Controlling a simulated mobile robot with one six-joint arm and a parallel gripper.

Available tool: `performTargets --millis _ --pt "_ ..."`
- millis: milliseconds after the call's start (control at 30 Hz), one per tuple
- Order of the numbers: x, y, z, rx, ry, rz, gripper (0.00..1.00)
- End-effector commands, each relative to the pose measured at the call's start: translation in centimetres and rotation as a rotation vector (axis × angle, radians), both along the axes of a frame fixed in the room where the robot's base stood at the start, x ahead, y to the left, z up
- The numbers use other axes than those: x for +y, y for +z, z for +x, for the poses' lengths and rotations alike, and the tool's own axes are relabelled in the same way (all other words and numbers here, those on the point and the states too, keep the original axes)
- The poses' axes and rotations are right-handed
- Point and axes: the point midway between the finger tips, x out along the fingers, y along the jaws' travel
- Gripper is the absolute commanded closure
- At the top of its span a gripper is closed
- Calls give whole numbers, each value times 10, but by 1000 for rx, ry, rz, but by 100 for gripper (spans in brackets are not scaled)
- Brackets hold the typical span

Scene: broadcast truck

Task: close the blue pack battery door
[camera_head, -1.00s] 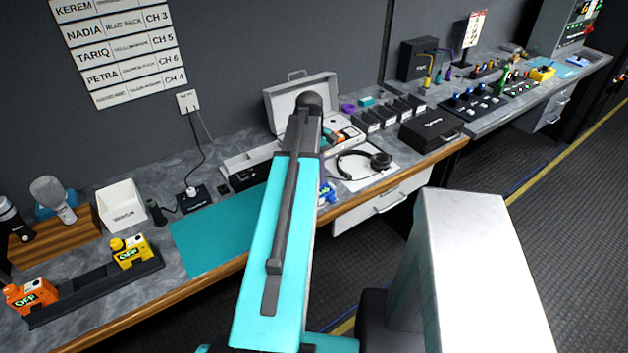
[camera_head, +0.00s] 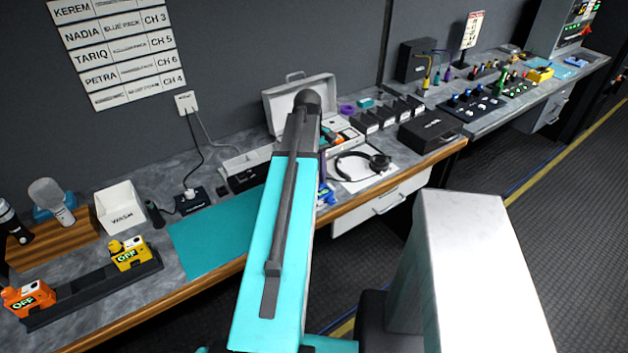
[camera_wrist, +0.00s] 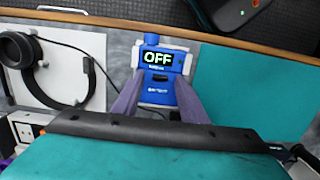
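The blue pack (camera_wrist: 160,62) lies on the bench in the wrist view, its lit screen reading OFF. A blue panel with a small white label (camera_wrist: 158,92) is on its near part; I cannot tell whether this is the battery door or how far it stands open. My gripper (camera_wrist: 160,82) is open, with its two purple fingers apart at the left and right of the pack's near part. I cannot tell whether they touch it. In the head view my arm hides most of the pack, and a bit of blue (camera_head: 327,195) shows beside it.
Headphones (camera_wrist: 45,70) lie on a white sheet left of the pack in the wrist view. A teal mat (camera_wrist: 250,90) is at its right. The wooden bench edge (camera_wrist: 200,33) runs just beyond it. Yellow and orange packs (camera_head: 130,254) stand in a rack at the head view's left.

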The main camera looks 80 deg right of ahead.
Motion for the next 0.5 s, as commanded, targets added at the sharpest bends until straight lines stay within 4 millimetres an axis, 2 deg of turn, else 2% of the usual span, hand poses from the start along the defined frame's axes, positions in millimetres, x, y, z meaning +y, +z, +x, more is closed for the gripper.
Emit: performTargets --millis 500 --pt "-5 49 4 0 1 -1 61"
